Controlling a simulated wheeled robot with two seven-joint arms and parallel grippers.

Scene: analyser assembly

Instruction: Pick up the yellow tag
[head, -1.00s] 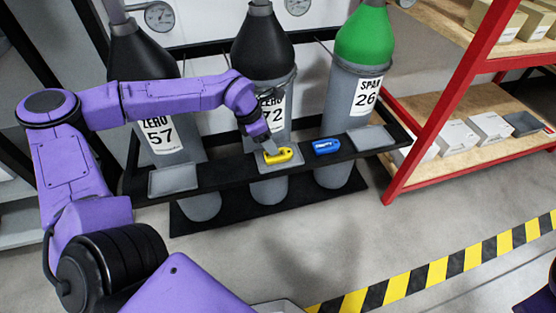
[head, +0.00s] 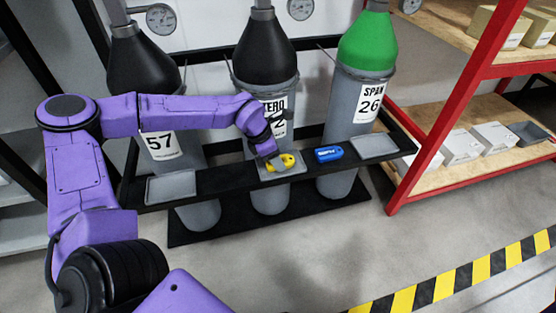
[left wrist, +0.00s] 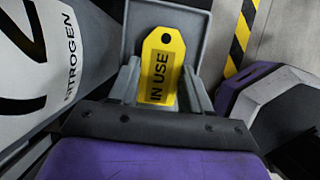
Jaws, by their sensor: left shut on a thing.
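The yellow tag (head: 283,162) is at the middle grey tray (head: 295,171) on the black shelf in front of the middle cylinder. In the left wrist view the yellow tag (left wrist: 163,66) shows "IN USE" and a hole at its far end. My left gripper (head: 274,163) is shut on the tag, with a finger on each side of it in the left wrist view (left wrist: 165,88). I cannot tell whether the tag still touches the tray. My right gripper is not in view.
Empty grey trays stand at the left (head: 171,187) and right (head: 374,147). Gas cylinders stand close behind. A red-framed rack (head: 440,120) is at the right.

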